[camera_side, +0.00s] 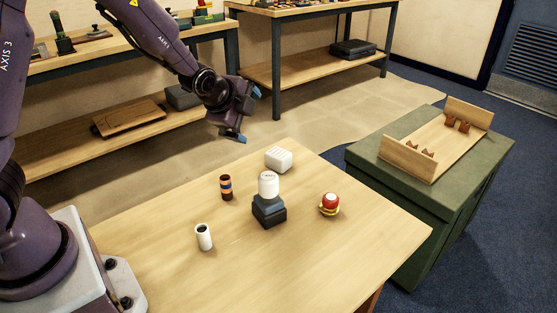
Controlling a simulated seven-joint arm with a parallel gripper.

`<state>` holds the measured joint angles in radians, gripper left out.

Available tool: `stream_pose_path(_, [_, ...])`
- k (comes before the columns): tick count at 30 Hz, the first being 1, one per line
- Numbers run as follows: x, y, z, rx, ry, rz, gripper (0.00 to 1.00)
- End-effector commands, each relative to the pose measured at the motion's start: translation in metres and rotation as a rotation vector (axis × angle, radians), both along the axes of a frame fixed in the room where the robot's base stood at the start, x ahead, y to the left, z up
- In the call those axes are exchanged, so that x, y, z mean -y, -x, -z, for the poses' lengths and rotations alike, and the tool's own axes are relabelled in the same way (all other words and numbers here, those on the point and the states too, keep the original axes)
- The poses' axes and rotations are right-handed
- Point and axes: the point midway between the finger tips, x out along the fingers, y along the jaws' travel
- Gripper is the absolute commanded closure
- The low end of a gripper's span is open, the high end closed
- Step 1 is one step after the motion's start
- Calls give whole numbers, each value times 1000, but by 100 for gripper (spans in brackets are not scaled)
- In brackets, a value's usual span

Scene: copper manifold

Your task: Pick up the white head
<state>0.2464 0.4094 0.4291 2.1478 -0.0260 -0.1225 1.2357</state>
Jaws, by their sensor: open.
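The white head (268,184) is a short white cylinder with a pale top. It sits upright on a dark blue-grey stepped block (268,211) near the middle of the wooden table. My gripper (249,115) hangs in the air above and to the left of the head, well apart from it. Its blue-tipped fingers are spread and nothing shows between them. The underside of the head is hidden by the block's contact with it.
On the wooden table (340,258), a white ribbed block (278,159) is behind the head, a striped cylinder (226,187) and a white cylinder (204,237) to its left, and a red-and-yellow piece (330,203) to its right. A wooden rack (408,159) stands on a green cabinet (400,191).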

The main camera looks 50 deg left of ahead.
Motion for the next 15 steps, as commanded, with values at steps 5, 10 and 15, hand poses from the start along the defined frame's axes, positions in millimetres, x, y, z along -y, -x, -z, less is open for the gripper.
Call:
stream_pose_path(5, [-24,-31,57,-29,-390,256,2])
stream_pose_path(10, [-39,-52,101,-60,-795,548,2])
stream_pose_path(15, [-41,-63,138,-78,-1174,844,2])
